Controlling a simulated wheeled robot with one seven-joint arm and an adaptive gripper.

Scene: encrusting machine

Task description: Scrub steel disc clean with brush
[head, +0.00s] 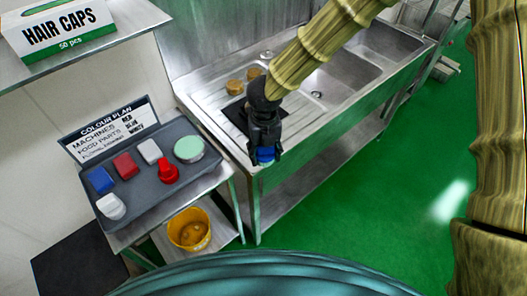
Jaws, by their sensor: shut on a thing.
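My gripper (264,146) points down over the front left edge of the sink unit. It is shut on a small blue thing (265,155), mostly hidden by the fingers; it may be a brush, but I cannot tell. Two round brown-topped pieces (235,87) (254,73) lie on the ribbed steel drainboard (210,99) behind the gripper. I cannot tell whether either is the steel disc. A dark flat mat (236,117) lies on the drainboard, partly hidden by my gripper.
A grey tray (138,192) at left holds blue (101,180), red (126,166) and white (149,151) blocks, knobbed red (168,173) and white (111,206) pieces, and a round pale-green-topped tub (188,149). A yellow bucket (188,230) stands below. Sink basins (338,82) lie right.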

